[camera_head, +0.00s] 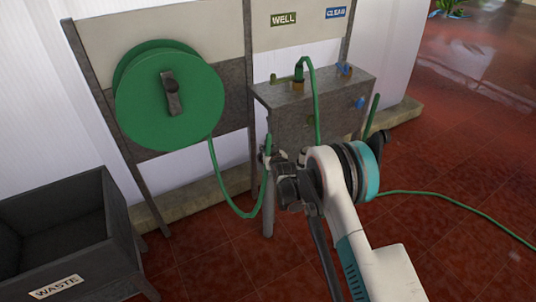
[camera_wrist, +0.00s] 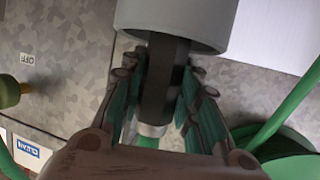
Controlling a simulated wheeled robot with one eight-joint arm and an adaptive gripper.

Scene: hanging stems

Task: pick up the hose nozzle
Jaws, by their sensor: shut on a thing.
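My gripper (camera_wrist: 163,88) is shut on a dark, narrow piece, which I take as the hose nozzle (camera_wrist: 160,75), with one teal-padded finger on each side. A pale band with a green edge shows at its lower end in the wrist view. A wide light-grey cylinder (camera_wrist: 175,22) meets its upper end; I cannot tell whether it belongs to the nozzle. In the head view my gripper (camera_head: 268,158) is beside the front of the grey box, at the end of the hose loop (camera_head: 230,203). The nozzle is mostly hidden there.
A green hose reel (camera_head: 150,100) hangs at left on a panel. The grey box (camera_head: 295,125) carries taps and another green hose (camera_head: 316,110), close to my arm. A dark WASTE bin (camera_head: 115,240) stands lower left. A hose (camera_head: 450,199) crosses the red floor at right.

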